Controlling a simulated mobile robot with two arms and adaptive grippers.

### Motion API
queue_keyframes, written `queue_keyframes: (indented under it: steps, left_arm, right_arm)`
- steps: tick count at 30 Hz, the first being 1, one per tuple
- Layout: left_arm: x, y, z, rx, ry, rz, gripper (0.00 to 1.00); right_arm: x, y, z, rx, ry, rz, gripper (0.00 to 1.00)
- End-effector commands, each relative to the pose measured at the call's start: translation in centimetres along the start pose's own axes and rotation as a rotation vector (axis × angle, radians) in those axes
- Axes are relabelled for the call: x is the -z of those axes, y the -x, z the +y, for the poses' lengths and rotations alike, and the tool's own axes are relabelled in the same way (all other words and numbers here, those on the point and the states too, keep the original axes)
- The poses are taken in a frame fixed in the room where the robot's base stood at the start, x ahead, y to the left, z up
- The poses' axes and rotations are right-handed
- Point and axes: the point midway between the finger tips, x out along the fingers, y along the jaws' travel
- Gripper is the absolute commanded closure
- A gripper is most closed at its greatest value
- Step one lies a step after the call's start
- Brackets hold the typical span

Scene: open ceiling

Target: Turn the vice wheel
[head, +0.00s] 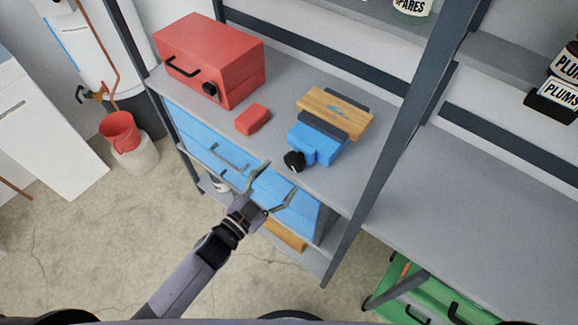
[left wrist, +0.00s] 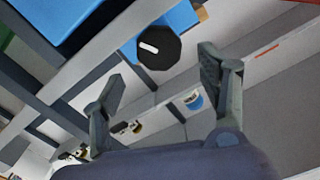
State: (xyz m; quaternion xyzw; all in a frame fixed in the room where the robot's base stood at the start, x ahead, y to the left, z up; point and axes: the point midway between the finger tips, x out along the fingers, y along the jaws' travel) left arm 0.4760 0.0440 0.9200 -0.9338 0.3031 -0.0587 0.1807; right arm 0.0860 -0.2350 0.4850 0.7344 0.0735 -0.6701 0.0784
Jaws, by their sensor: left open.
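The vice (head: 318,148) is blue with dark jaws and sits on the grey shelf. A wooden board (head: 335,107) lies at its dark jaws. Its black wheel (head: 293,161) faces the shelf's front edge. In the left wrist view the wheel (left wrist: 158,50) is a dark many-sided disc with a white mark, below the blue body (left wrist: 167,17). My left gripper (head: 277,185) is open and empty, in front of the shelf edge and just short of the wheel. In the left wrist view the wheel shows between and beyond its fingers, apart from them. My right gripper is out of view.
A red toolbox (head: 210,62) and a small red block (head: 252,120) stand on the same shelf (head: 225,127), left of the vice. Blue drawers (head: 220,150) lie below the shelf. A dark upright post (head: 385,150) stands to the right of the vice.

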Motion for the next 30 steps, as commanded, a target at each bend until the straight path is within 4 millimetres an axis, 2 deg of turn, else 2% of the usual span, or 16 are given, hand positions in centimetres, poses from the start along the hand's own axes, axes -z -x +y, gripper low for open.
queue_keyframes:
  steps: [3, 9, 27, 30]
  left_arm:
    - [-0.1, 2.3, 0.1, -0.002, 0.000, -0.003, 0.32]
    - [0.0, 4.2, 0.0, -0.001, 0.001, 0.000, 0.32]
    - [0.0, 4.4, 0.0, 0.000, 0.000, -0.001, 0.32]
    - [-1.5, 4.6, 0.1, 0.006, 0.010, -0.034, 0.32]
  right_arm:
    - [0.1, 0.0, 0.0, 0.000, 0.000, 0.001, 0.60]
    - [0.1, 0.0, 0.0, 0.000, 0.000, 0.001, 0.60]
    - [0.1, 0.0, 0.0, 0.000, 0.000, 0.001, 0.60]
    - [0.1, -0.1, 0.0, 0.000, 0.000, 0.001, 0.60]
